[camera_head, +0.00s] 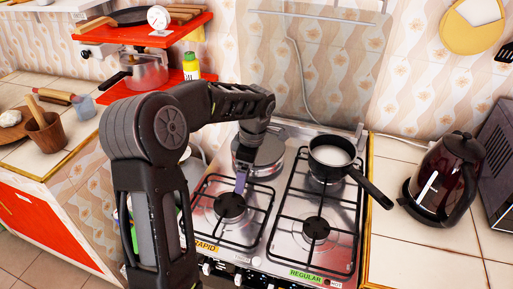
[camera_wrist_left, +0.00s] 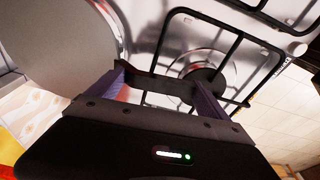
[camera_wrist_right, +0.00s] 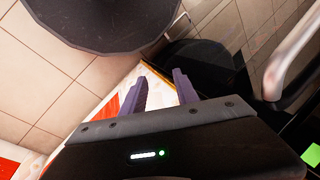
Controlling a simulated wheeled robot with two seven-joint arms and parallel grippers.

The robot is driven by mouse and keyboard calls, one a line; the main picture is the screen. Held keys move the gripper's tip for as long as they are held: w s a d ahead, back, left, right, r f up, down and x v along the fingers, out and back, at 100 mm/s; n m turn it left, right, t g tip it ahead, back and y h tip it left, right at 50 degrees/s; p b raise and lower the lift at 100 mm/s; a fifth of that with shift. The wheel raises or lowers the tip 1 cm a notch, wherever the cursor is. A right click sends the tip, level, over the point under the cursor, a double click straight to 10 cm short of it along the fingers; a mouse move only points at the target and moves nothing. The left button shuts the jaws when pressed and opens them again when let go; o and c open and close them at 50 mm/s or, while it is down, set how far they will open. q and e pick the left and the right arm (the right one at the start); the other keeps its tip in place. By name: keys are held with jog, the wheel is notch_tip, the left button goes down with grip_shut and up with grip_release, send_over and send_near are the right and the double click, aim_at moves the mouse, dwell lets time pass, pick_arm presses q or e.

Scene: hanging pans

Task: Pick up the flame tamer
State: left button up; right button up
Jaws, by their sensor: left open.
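The flame tamer appears to be the round grey metal disc (camera_head: 268,152) at the back left of the stove, partly hidden by my left arm. It shows large in the left wrist view (camera_wrist_left: 60,42), to the left of the fingers. My left gripper (camera_head: 241,180) points down just in front of the disc, above the front-left burner area. Its fingers (camera_wrist_left: 160,86) are apart, with a dark bar between them; I cannot tell whether it is a handle or the grate. My right gripper (camera_wrist_right: 160,88) is open and empty, outside the head view.
A saucepan with white contents (camera_head: 331,153) stands on the back-right burner, its handle pointing right. Black grates (camera_head: 312,225) cover the stove. A dark red kettle (camera_head: 446,180) stands at right. A red shelf (camera_head: 150,38) and a wooden mortar (camera_head: 45,132) are at left.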

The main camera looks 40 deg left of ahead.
pick_arm(q)
jog(key=shift+c, duration=0.2)
dwell(0.4)
jog(key=c, duration=1.3)
jog(key=shift+r, duration=0.15)
notch_tip(320, 180, up, 10)
jog(key=shift+f+b, duration=0.1)
jog(key=shift+b, duration=0.45)
